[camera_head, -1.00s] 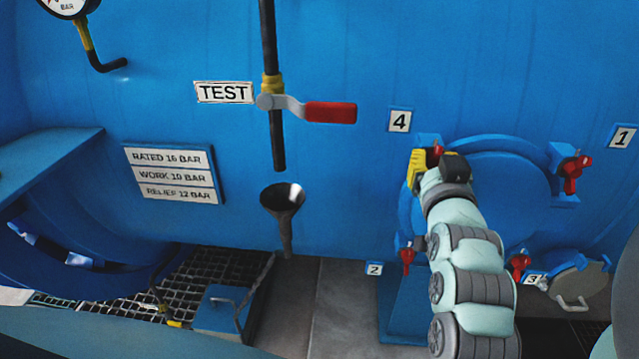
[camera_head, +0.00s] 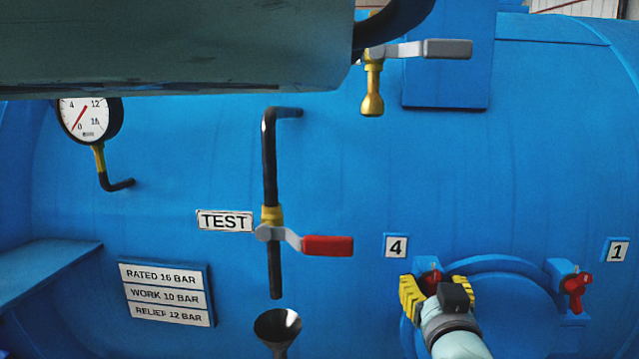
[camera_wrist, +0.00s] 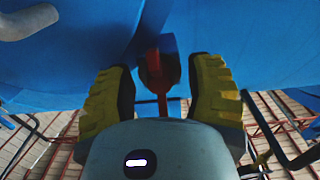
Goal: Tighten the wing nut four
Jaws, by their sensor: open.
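The red wing nut four (camera_head: 431,279) is at the upper left of the round blue hatch (camera_head: 505,295), below the "4" label (camera_head: 396,246). In the head view my gripper (camera_head: 440,288) is at this nut, its yellow finger pads on either side and its wrist hiding part of the nut. In the wrist view the red nut (camera_wrist: 157,75) shows between the two yellow fingers (camera_wrist: 160,95) with a gap on each side. My gripper is open.
Another red wing nut (camera_head: 576,287) is at the hatch's upper right, below the "1" label (camera_head: 616,250). A test valve with a red handle (camera_head: 328,246) and a funnel (camera_head: 278,328) are left of the hatch. A pressure gauge (camera_head: 88,119) is at upper left.

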